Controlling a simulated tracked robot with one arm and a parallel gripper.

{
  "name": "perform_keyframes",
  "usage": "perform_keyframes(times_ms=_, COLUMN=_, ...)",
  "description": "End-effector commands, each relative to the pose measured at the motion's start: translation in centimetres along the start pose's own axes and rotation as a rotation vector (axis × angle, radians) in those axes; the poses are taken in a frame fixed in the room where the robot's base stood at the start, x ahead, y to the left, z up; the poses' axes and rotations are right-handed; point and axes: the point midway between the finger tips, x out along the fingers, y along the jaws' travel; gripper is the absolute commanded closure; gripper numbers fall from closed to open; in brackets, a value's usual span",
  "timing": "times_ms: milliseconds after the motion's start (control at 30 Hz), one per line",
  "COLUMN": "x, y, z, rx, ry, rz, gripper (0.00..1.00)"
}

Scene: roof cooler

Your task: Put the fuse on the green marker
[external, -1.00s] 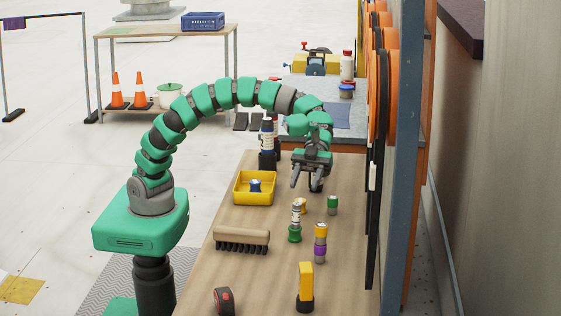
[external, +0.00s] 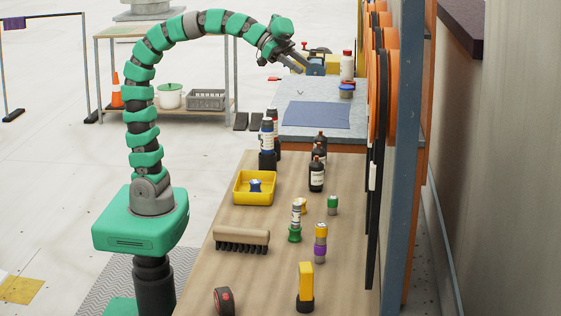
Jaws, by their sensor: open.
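A slim white cylinder with dark bands (external: 296,213), which looks like the fuse, stands upright on the wooden bench. A green round piece (external: 294,236) is directly under it, and the two appear to touch. I cannot tell whether this green piece is the marker. A separate short green cylinder with a silver top (external: 333,204) stands to the right. My gripper (external: 299,62) is raised high over the far grey-topped table, well away from the fuse. It is open, with nothing seen between its fingers.
A yellow tray (external: 240,199) holds a blue cylinder. A brush (external: 242,238), dark bottles (external: 316,177) and a yellow block on a black base (external: 305,284) also stand on the bench.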

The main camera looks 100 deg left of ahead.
Motion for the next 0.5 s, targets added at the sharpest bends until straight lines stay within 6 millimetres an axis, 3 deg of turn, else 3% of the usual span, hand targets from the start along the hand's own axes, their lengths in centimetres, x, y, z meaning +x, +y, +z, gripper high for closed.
perform_keyframes(times_ms=33, x=-2.5, y=-1.0, z=-0.8, rx=-0.032, ry=0.040, rz=-0.072, gripper=0.55)
perform_keyframes(times_ms=200, x=-8.8, y=-3.2, z=-2.8, rx=-0.134, ry=0.172, rz=-0.253, gripper=0.55)
perform_keyframes(times_ms=333, x=-11.8, y=-3.9, z=-3.7, rx=-0.178, ry=0.243, rz=-0.325, gripper=0.55)
perform_keyframes(times_ms=500, x=-12.8, y=-4.2, z=-4.0, rx=-0.198, ry=0.270, rz=-0.351, gripper=0.55)
